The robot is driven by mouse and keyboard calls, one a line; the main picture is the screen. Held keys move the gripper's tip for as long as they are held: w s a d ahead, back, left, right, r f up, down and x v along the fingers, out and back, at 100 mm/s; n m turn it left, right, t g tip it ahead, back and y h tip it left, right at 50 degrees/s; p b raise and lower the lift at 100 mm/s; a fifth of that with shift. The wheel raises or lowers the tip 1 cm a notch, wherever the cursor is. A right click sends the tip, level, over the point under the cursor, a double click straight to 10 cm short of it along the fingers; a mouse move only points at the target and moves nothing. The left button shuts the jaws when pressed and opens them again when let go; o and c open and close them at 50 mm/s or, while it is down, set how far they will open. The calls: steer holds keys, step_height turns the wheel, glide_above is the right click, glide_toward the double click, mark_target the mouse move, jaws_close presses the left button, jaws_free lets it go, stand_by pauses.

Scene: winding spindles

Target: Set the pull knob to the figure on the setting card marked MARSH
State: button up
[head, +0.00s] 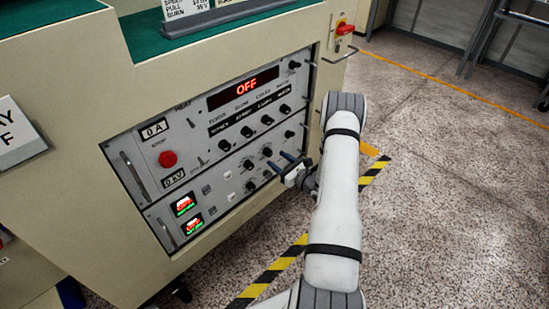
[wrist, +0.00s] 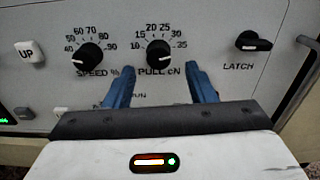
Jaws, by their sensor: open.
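In the wrist view the pull knob (wrist: 160,53) is round and black, above the label PULL cN, with a scale from 10 to 35. In the head view my gripper (head: 289,168) is at the lower panel. A setting card (head: 186,9) stands on the green top, cut off by the frame; its name is out of view, so I cannot tell whether it is MARSH.
The speed knob (wrist: 88,55) is left of the pull knob, and the LATCH handle (wrist: 253,41) is right. A white UP button (wrist: 29,51) is farther left. In the head view, the red stop button (head: 168,159) and OFF display (head: 243,88) are on the upper panel.

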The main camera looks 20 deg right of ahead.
mark_target(271, 155)
steer(key=shift+b+x, duration=0.4)
steer(key=shift+x, duration=1.55)
